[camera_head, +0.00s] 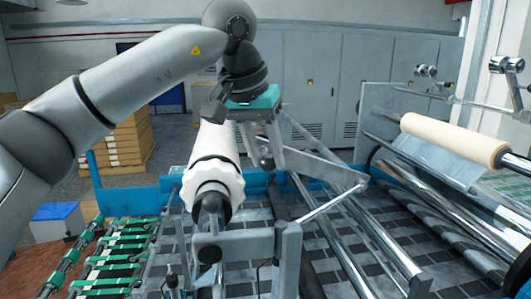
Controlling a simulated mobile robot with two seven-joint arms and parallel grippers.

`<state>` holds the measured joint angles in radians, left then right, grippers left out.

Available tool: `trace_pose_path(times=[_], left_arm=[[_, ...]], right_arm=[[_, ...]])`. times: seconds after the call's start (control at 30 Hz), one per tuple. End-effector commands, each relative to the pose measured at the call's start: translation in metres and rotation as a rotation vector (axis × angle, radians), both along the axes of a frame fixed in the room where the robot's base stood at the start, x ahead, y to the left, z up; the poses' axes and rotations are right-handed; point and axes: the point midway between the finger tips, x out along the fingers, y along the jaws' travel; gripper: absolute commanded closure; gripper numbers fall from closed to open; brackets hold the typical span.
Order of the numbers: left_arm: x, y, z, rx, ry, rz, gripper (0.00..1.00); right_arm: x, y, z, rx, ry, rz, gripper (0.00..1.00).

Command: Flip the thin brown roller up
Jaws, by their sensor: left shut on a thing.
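My left gripper (236,100) is at the upper middle, pointing down at the end of my left arm. It is shut at the green-topped grey bracket (258,106) of the machine; its fingertips are partly hidden. A white roll (212,178) with a dark end lies just below and in front of the gripper. A pale tan roller (455,138) lies slanted at the right on its mount, well away from the gripper. No clearly brown thin roller shows, so I cannot tell which part it is. My right gripper is not in view.
Metal bars (380,240) run slanted across the machine's dark checkered bed (345,232). A blue rail (140,199) crosses behind it. Green-banded rollers (115,258) are at the lower left. Stacked wooden boxes (125,140) and grey cabinets (345,75) stand at the back.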

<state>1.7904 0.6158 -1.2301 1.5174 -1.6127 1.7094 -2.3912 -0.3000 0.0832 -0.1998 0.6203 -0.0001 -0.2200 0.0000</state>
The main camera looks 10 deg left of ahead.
Motion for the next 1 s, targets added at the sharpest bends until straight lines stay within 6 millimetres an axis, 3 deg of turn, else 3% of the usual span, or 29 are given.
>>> trace_pose_path(times=[0.03, 0.07, 0.3, 0.73, 0.87, 1.0], left_arm=[[0.001, -0.007, 0.007, -0.017, -0.022, -0.015, 1.0], [0.001, -0.007, 0.007, -0.016, -0.022, -0.016, 0.6], [0.002, -0.006, 0.006, -0.015, -0.023, -0.013, 0.33], [0.0, -0.003, 0.007, -0.011, -0.016, -0.008, 0.31], [-0.005, -0.001, 0.021, -0.011, -0.018, -0.008, 0.31], [-0.017, 0.004, 0.05, -0.013, -0.02, -0.007, 0.31]], right_arm=[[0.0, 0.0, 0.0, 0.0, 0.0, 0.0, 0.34], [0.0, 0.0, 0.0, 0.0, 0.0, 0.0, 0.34], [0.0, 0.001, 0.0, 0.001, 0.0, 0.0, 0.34], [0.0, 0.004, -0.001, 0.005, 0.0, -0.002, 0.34], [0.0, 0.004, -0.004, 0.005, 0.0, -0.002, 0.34], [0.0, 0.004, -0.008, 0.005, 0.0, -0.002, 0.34]])
